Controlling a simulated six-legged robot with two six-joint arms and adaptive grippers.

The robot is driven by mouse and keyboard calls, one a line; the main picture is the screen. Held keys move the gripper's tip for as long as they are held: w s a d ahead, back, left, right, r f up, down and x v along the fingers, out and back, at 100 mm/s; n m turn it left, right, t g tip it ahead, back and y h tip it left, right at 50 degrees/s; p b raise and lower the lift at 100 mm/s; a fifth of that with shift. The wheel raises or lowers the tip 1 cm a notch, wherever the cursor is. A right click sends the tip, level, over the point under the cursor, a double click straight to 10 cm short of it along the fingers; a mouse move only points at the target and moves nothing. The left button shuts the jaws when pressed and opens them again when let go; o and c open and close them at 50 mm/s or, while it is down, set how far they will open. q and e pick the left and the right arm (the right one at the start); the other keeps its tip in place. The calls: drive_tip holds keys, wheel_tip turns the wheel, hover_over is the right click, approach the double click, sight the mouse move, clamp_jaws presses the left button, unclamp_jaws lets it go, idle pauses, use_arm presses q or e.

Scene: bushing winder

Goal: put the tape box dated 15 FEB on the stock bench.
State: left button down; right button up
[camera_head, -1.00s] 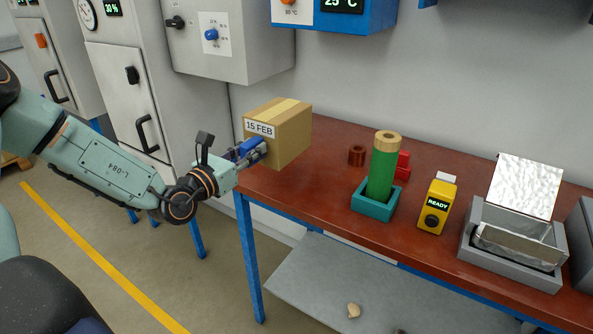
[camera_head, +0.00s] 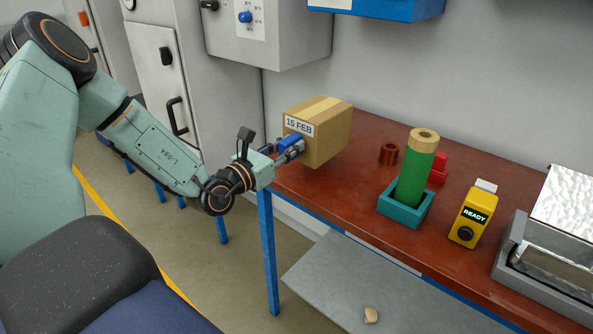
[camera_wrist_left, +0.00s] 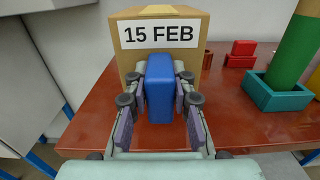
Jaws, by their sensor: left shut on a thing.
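The cardboard tape box (camera_head: 330,139) has a white label reading 15 FEB. It also fills the top middle of the left wrist view (camera_wrist_left: 190,61). My left gripper (camera_head: 292,149) is shut on the blue handle (camera_wrist_left: 159,92) on the box's label side, with one finger on each side of it. The box is upright, over the left end of the red-brown bench (camera_head: 345,188). I cannot tell whether its underside touches the top. My right gripper is not in view.
On the bench stand a brown ring (camera_head: 389,153), a green cylinder in a teal holder (camera_head: 404,212), red blocks (camera_head: 439,170), a yellow READY device (camera_head: 473,217) and a grey tray (camera_head: 510,252). Grey cabinets (camera_head: 165,70) stand behind my left arm. A grey lower shelf (camera_head: 345,280) is under the bench.

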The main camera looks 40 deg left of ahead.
sight(298, 160)
use_arm(q)
drive_tip(key=f, duration=0.1)
drive_tip(key=f+b, duration=0.1)
drive_tip(key=f, duration=0.2)
drive_tip(key=shift+w+a+f, duration=0.3)
drive_tip(key=shift+a, duration=0.1)
drive_tip(key=shift+s+d+f+b, duration=0.2)
drive_tip(key=shift+s+f+b, duration=0.05)
drive_tip(key=shift+f+b, duration=0.2)
drive_tip(key=shift+w+d+f, duration=0.1)
drive_tip(key=shift+w, duration=0.2)
drive_tip(key=c, duration=1.6)
unclamp_jaws()
drive_tip(key=shift+f, duration=0.2)
drive_tip(key=shift+o, duration=0.8)
drive_tip(key=o, duration=0.3)
drive_tip(key=shift+s+r, duration=0.15)
drive_tip(key=shift+s, duration=0.1)
drive_tip(key=shift+w, duration=0.2)
drive_tip(key=shift+s+a+p, duration=0.2)
drive_tip(key=shift+s+p, duration=0.7)
drive_tip(key=shift+s, duration=1.1)
drive_tip(key=shift+s+a+p, duration=0.15)
drive_tip(key=shift+s+p, duration=0.7)
drive_tip(key=shift+s, duration=1.2)
drive_tip(key=shift+s+a+p, duration=0.2)
drive_tip(key=shift+s+p, duration=0.7)
drive_tip(key=shift+s, duration=1.1)
